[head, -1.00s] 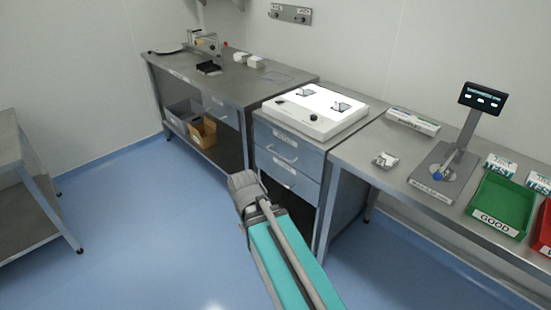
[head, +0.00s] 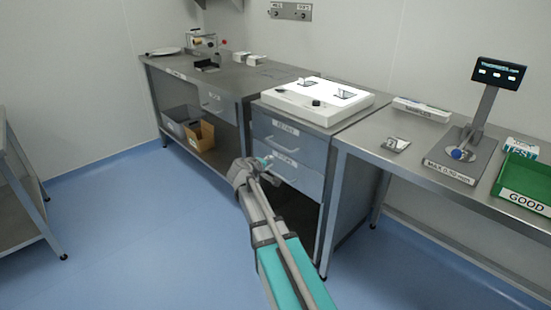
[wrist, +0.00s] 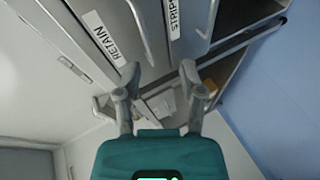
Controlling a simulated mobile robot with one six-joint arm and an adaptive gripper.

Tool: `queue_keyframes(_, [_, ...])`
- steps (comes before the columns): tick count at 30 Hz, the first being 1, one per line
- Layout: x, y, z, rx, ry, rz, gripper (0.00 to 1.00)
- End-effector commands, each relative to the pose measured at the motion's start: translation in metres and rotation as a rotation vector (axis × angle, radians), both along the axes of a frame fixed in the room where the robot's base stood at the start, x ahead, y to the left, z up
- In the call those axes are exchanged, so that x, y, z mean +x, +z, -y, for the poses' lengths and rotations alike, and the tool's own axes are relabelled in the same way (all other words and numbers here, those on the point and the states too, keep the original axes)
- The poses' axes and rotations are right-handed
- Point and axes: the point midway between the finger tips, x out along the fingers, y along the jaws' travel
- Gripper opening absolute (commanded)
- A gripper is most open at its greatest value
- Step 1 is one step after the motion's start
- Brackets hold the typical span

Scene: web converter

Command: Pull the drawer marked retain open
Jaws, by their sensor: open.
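The drawer marked RETAIN (head: 297,137) is the upper of two drawers in the steel cabinet and looks shut. Its label and bar handle (wrist: 141,32) show in the wrist view, where the RETAIN drawer front (wrist: 82,25) is at upper left. The lower drawer, its label partly read as STRIP (wrist: 174,18), also looks shut. My gripper (head: 266,162) is in front of the cabinet, near the lower drawer's label. In the wrist view my gripper (wrist: 159,72) is open and empty, with the RETAIN handle ahead between its fingers. I cannot tell the distance to the handle.
A white device (head: 318,100) sits on the cabinet top. A right bench (head: 400,165) holds a scale (head: 462,155) and a green GOOD tray (head: 525,180). Blue floor is clear in front.

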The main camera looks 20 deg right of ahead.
Motion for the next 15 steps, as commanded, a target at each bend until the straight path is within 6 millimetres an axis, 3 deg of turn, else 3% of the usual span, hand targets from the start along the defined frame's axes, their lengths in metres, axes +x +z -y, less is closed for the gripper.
queue_keyframes(1, [0.016, -0.01, 0.003, -0.049, 0.024, 0.009, 0.51])
queue_keyframes(6, [0.043, -0.008, 0.007, -0.183, 0.092, 0.024, 0.51])
queue_keyframes(15, [0.056, -0.003, 0.008, -0.259, 0.132, 0.028, 0.51])
